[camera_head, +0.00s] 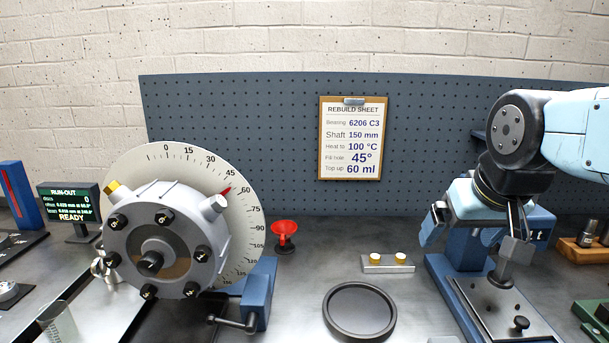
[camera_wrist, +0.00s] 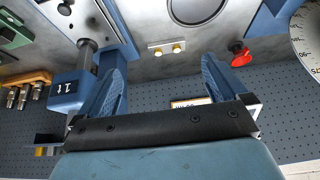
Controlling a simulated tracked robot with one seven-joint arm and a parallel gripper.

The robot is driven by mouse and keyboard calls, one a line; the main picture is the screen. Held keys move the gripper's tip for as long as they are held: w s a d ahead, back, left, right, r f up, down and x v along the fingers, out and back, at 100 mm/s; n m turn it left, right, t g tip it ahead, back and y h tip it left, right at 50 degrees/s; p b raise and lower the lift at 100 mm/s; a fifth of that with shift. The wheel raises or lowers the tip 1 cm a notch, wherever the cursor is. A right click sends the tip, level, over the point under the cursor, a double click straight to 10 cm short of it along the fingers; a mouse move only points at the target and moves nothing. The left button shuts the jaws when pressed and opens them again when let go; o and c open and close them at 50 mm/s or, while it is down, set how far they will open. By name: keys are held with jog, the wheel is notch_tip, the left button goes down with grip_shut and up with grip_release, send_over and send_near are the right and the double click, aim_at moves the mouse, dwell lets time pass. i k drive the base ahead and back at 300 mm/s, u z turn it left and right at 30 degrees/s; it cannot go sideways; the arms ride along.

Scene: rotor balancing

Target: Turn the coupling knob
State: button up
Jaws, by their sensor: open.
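A grey rotor (camera_head: 182,233) with several black knobs around its face stands at the left of the head view, in front of a round white degree dial (camera_head: 241,211). My gripper (camera_head: 470,240) is open and empty, well to the right of the rotor, over a blue stand with a metal plate. Its spread fingers also show in the wrist view (camera_wrist: 165,68) with nothing between them. The rotor itself is not in the wrist view.
A blue clamp with a crank (camera_head: 259,296) stands right of the rotor. A red funnel (camera_head: 285,234), a black round dish (camera_head: 360,310) and a small block with brass pieces (camera_head: 388,263) lie between rotor and gripper. A pegboard (camera_head: 250,130) closes the back.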

aim_at(150, 264)
jog(key=k, duration=0.5)
jog(key=z, duration=0.2)
jog(key=i, duration=0.15)
jog(key=z, duration=2)
jog(key=k, duration=1.85)
jog(key=u, duration=1.45)
